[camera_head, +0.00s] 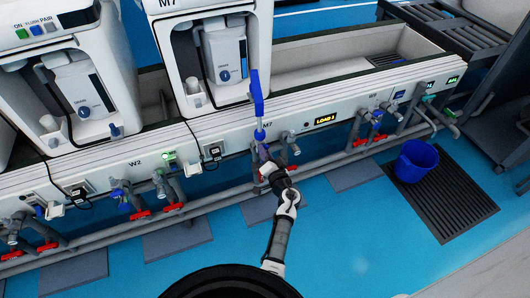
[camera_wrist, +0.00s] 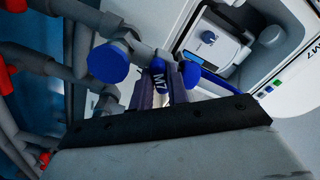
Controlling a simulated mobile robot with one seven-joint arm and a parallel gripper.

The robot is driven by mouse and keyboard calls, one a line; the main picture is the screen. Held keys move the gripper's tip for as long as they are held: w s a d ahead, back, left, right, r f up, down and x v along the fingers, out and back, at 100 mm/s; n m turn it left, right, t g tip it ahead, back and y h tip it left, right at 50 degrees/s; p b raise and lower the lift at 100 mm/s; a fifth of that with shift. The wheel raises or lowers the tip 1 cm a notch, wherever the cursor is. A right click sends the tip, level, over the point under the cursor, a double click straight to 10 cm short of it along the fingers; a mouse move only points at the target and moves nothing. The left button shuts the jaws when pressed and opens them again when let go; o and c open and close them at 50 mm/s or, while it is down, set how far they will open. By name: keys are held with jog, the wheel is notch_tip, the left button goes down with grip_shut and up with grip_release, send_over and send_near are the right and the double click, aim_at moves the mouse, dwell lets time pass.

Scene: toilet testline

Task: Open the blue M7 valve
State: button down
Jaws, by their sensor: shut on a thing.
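My gripper (camera_wrist: 161,88) is shut on this handle. In the head view my gripper (camera_head: 263,153) reaches up to the pipework just below the M7 label (camera_head: 267,125) on the bench front. There the arm and fingers hide most of the valve, so its turn angle cannot be read.
A long blue part (camera_head: 257,93) stands above my gripper. A blue round cap (camera_wrist: 108,62) sits close left of the fingers in the wrist view. Red-handled valves (camera_head: 140,214) line the lower pipe. A blue bucket (camera_head: 415,160) stands right, on a dark grate (camera_head: 440,200).

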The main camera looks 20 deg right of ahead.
jog(key=shift+r, duration=0.1)
jog(key=n+p, duration=0.3)
jog(key=n, duration=0.1)
jog(key=shift+p, duration=0.4)
jog(key=n+p, duration=0.1)
jog(key=n, duration=0.4)
jog(key=shift+d+n+p, duration=0.1)
jog(key=shift+n+p, duration=0.25)
jog(key=shift+n, duration=0.35)
jog(key=shift+f, duration=0.2)
jog(key=c, duration=1.4)
grip_release()
jog(key=shift+o, duration=0.2)
jog(key=shift+s+r, duration=0.1)
jog(key=s, duration=1.3)
jog(key=shift+s+d+p, duration=0.2)
jog(key=shift+s+p, duration=0.15)
jog(key=shift+p, duration=0.1)
